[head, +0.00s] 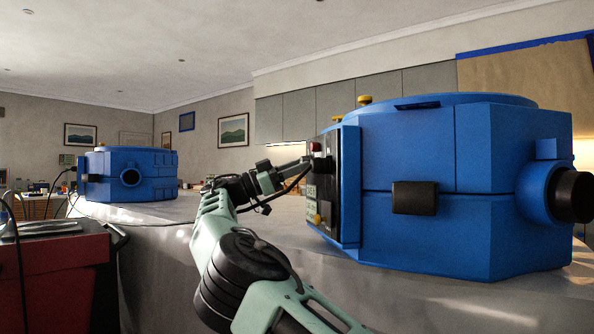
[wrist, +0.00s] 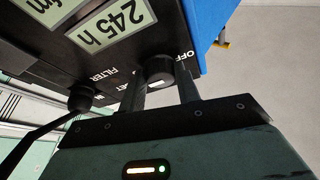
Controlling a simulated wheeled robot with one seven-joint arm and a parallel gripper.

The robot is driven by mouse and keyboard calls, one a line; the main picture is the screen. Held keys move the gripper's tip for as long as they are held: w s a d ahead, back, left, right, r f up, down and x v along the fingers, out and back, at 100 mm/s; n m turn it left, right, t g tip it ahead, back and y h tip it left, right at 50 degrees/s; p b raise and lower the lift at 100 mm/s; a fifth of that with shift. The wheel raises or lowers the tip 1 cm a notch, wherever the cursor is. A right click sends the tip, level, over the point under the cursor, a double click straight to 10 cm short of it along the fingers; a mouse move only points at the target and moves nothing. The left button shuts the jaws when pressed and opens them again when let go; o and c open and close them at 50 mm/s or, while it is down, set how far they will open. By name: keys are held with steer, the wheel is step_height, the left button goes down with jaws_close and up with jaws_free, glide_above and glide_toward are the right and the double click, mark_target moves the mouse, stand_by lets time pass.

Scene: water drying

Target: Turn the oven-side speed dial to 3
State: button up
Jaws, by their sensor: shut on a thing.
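A large blue machine (head: 410,150) stands on the right of the counter, with a black control panel (head: 326,190) on its left face. My gripper (head: 304,162) reaches the upper part of that panel. In the wrist view its two fingers (wrist: 161,82) stand on either side of a short black dial (wrist: 158,70) and are shut on it. "OFF" is printed beside this dial; other lettering is partly hidden by a finger. I cannot read which setting the dial points to. A lit display (wrist: 122,20) reads "245 h".
A second blue machine (head: 128,174) stands far left. The panel also has a red button (head: 316,146) and a yellow knob (head: 318,220). A red cabinet (head: 60,270) is at lower left.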

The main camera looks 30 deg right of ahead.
steer(key=shift+f+m+g+y, duration=0.1)
steer(key=shift+m+g+y, duration=0.2)
steer(key=shift+m, duration=0.3)
steer(key=o, duration=1)
steer(key=shift+c, duration=0.2)
steer(key=shift+w+a, duration=0.1)
steer(key=p+v, duration=1.1)
steer(key=p, duration=0.1)
steer(key=shift+a+p, duration=0.3)
steer(key=shift+p, duration=0.05)
steer(key=shift+w+f, duration=0.15)
steer(key=shift+f, duration=0.1)
